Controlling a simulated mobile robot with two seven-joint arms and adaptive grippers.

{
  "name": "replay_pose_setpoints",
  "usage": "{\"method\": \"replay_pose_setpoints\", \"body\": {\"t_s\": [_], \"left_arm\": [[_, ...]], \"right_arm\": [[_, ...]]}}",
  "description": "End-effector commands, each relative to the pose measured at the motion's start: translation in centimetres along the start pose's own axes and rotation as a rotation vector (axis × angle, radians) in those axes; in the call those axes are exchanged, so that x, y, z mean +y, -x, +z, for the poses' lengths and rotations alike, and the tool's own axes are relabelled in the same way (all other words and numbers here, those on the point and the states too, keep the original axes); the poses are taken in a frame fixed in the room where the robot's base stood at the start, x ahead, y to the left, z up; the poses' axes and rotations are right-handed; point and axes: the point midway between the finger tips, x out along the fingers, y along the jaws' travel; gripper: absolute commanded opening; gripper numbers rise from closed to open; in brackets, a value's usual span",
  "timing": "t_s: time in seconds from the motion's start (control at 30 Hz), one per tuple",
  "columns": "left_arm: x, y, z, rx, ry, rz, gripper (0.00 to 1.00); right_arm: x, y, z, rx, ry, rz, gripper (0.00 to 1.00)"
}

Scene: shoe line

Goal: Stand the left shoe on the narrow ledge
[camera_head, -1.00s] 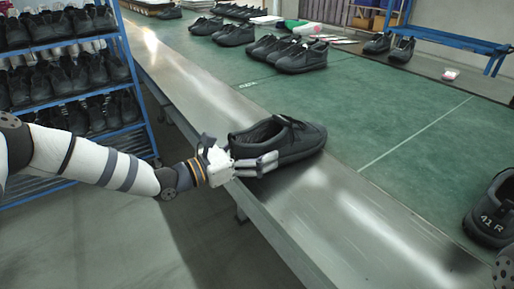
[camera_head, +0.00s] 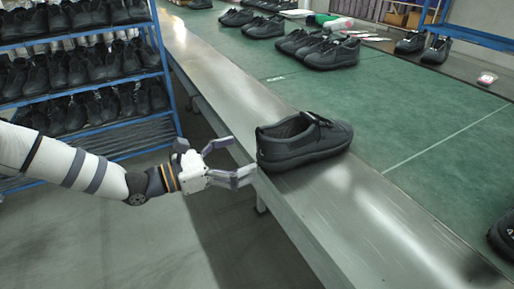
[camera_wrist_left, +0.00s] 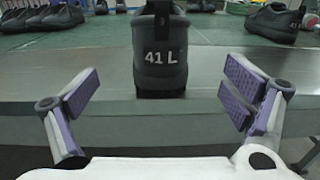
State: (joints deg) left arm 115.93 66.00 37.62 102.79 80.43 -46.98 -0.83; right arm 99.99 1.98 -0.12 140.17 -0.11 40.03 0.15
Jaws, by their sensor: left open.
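The left shoe (camera_head: 303,141) is black and stands upright on its sole on the narrow metal ledge (camera_head: 250,105) along the front of the green work surface. In the left wrist view its heel (camera_wrist_left: 160,52) faces me and reads "41 L". My left gripper (camera_head: 233,162) is open and empty just left of the heel, off the ledge's front edge. In the left wrist view the shoe stands beyond and between the spread fingers (camera_wrist_left: 160,95), apart from them. My right gripper is not in view.
Another black shoe (camera_head: 504,236) is cut off at the right edge. Several black shoes (camera_head: 335,53) stand farther back on the green surface (camera_head: 400,105). A blue rack (camera_head: 165,60) of shoes is at the left. The ledge before the shoe is clear.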

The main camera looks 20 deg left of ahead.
Motion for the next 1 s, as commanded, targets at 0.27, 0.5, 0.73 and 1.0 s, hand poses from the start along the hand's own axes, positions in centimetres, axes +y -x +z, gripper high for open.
{"method": "replay_pose_setpoints", "body": {"t_s": [0.27,0.5,0.73,1.0], "left_arm": [[-3.1,0.0,-2.2,0.071,-0.004,-0.084,0.94],[-25.6,8.7,-17.4,0.608,-0.195,-0.815,0.94],[-33.5,32.4,-23.9,0.832,-0.912,-1.786,0.94],[-32.1,36.0,-23.2,0.543,-1.407,-2.064,0.94]], "right_arm": [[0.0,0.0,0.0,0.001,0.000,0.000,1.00],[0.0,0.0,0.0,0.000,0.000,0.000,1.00],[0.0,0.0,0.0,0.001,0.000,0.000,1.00],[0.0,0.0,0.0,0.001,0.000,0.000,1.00]]}}
